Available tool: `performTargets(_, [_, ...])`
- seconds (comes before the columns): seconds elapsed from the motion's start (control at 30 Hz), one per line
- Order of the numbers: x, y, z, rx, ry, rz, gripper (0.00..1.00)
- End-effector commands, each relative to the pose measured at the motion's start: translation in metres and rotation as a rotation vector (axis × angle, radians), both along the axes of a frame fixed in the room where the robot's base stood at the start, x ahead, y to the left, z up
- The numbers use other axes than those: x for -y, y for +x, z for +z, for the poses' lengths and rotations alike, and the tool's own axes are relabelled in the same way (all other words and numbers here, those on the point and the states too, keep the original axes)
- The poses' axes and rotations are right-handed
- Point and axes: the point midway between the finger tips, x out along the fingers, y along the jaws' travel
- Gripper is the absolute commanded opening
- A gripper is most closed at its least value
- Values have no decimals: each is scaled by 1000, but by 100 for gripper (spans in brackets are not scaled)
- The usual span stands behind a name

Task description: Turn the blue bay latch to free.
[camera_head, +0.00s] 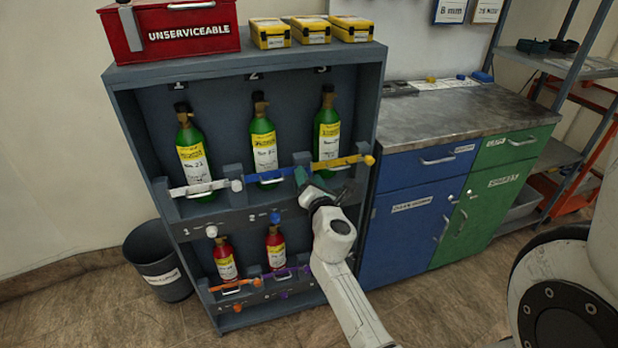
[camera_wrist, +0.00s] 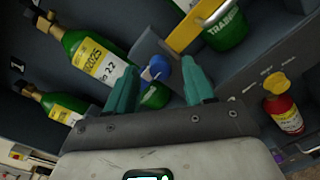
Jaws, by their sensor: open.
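The blue latch knob (camera_wrist: 160,68) shows in the wrist view on a grey post, beside the end of a yellow bar (camera_wrist: 190,28). My gripper (camera_wrist: 160,84) is open, with one teal finger to each side of the knob. I cannot tell whether the fingers touch it. In the head view my gripper (camera_head: 302,180) is at the post between the second and third upper bays and hides the knob.
The grey rack (camera_head: 245,64) holds more green bottles above and red bottles (camera_head: 276,247) below. A white knob (camera_head: 237,185) and a yellow knob (camera_head: 369,160) are on neighbouring posts. A blue and green cabinet (camera_head: 415,205) stands to the right; a bin (camera_head: 160,265) stands left.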

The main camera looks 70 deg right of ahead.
Motion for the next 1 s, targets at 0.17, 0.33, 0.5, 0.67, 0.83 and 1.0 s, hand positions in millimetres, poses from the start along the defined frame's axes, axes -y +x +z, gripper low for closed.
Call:
performTargets(0.17, [7,5,0,0,0,-1,53])
performTargets(0.33, [7,5,0,0,0,-1,53])
performTargets(0.5, [7,5,0,0,0,-1,44])
performTargets(0.67, [7,5,0,0,0,0,29])
performTargets(0.83, [7,5,0,0,0,-1,13])
performTargets(1.0, [7,5,0,0,0,-1,0])
